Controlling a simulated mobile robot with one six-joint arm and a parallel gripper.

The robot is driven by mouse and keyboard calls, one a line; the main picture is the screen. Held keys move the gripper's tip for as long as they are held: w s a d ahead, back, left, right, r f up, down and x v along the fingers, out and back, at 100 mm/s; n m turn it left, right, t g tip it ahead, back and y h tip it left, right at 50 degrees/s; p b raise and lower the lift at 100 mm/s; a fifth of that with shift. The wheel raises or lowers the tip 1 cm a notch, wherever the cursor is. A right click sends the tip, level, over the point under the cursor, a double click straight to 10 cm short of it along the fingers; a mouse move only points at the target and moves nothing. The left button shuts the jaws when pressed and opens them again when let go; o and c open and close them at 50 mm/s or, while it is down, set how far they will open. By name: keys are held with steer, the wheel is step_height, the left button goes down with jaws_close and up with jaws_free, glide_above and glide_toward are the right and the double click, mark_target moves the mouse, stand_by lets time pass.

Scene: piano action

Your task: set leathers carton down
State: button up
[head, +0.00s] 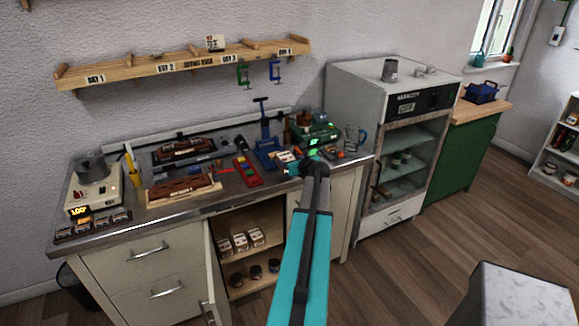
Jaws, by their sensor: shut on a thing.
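My teal arm reaches up from the bottom of the head view to the right part of the workbench. My gripper (297,167) is at the bench's front edge, small and partly hidden by my wrist. It is shut on a small white and brown carton (285,157), which appears to be the leathers carton. Its label is too small to read. I cannot tell whether the carton touches the bench top (228,189).
Blue press (266,153), red tray (246,171) and green machine (318,131) crowd the bench around the gripper. Below, an open cupboard (236,218) holds several similar cartons (240,242) and jars. A humidity cabinet (385,140) stands to the right.

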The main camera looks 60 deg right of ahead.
steer(key=shift+w+d, duration=0.1)
steer(key=shift+d, duration=0.05)
steer(key=shift+w+d, duration=0.2)
steer(key=shift+d, duration=0.1)
steer(key=shift+d+f+p, duration=0.1)
steer(key=shift+f+p, duration=0.15)
steer(key=shift+p, duration=0.1)
steer(key=shift+f+p, duration=0.5)
steer(key=shift+f, duration=1.1)
steer(key=shift+f, duration=0.15)
steer(key=o, duration=1.1)
steer(key=shift+c, duration=0.2)
